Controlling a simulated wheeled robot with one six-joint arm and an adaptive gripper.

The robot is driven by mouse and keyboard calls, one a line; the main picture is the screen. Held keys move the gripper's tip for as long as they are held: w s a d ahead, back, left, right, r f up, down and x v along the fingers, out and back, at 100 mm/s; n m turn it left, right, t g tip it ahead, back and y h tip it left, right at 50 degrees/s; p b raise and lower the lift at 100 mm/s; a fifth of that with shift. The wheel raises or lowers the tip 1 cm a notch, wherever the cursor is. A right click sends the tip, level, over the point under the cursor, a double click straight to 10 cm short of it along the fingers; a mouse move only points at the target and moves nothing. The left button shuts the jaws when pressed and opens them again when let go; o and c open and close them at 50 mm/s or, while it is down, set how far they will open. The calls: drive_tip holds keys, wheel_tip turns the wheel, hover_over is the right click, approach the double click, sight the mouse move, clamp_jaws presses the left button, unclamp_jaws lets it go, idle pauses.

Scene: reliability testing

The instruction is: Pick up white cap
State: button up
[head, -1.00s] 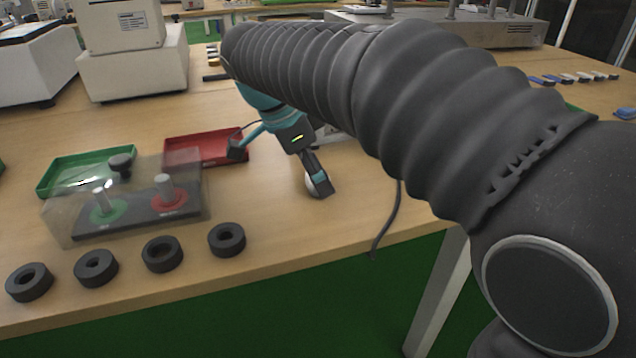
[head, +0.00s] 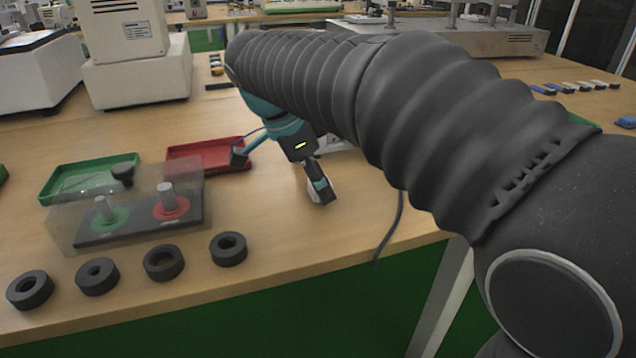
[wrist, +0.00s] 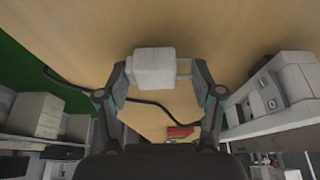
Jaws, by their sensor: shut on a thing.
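The white cap (wrist: 153,68) is between the two fingers of my gripper (wrist: 160,76) in the wrist view. It looks like a pale, blocky piece with rounded edges, and the fingers are shut on it. In the head view my gripper (head: 322,192) points down at the wooden table, right of the red tray. A white sliver of the cap (head: 311,189) shows beside the dark finger; the rest is hidden behind it. I cannot tell whether the cap touches the table.
A red tray (head: 205,169) and a green tray (head: 60,195) lie to the left. In front of them stands a clear-covered box (head: 75,238) with two posts. Several black rings (head: 163,262) line the front edge. A dark cable (head: 388,240) hangs over the edge to the right.

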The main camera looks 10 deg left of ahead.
drive_tip(key=r, duration=0.4)
drive_tip(key=shift+w+d, duration=0.1)
drive_tip(key=shift+d, duration=0.2)
drive_tip(key=w+d+r, duration=0.2)
drive_tip(key=d+r, duration=0.4)
drive_tip(key=d, duration=0.5)
drive_tip(key=shift+r, duration=0.2)
